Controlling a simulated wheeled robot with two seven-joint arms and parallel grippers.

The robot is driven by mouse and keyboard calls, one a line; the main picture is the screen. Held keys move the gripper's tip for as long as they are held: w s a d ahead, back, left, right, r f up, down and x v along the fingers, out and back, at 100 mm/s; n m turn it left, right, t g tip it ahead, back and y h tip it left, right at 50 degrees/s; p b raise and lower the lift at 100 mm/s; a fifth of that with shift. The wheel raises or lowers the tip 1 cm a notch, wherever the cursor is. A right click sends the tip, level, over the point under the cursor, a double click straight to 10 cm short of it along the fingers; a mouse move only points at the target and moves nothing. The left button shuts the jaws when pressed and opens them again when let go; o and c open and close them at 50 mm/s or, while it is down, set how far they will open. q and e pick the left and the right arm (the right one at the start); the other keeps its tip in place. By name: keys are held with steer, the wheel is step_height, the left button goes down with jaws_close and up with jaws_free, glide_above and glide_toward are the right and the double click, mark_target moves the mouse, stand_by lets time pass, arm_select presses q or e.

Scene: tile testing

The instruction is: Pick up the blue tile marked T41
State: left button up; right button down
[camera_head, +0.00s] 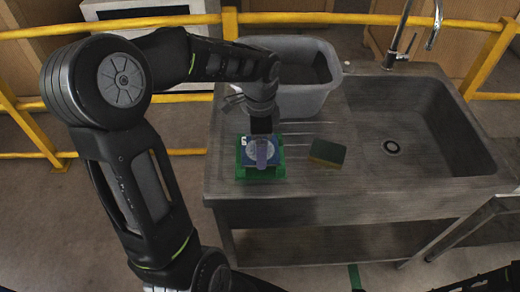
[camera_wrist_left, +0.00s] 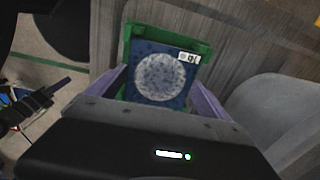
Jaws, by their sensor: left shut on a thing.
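The blue tile (camera_head: 249,159) has a pale round speckled patch and a white label. It lies in a green holder (camera_head: 275,174) on the left part of the steel counter. My left gripper (camera_head: 262,155) points down over the tile, its purple fingers shut on it. The left wrist view shows the tile (camera_wrist_left: 158,78) between the two fingers of my left gripper (camera_wrist_left: 157,88), with the green holder (camera_wrist_left: 128,42) around it. The label is too small to read surely. I cannot tell whether the tile is clear of the holder. My right gripper does not show clearly.
A green and yellow sponge (camera_head: 327,153) lies right of the holder. A grey tub (camera_head: 300,98) stands behind, close to my left wrist. A sink basin (camera_head: 415,125) with a tall faucet (camera_head: 405,40) is at the right. Yellow railings (camera_head: 180,97) run behind the counter.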

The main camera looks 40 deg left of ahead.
arm_select(q)
step_height(320, 180, up, 10)
stand_by(0.6)
stand_by(0.5)
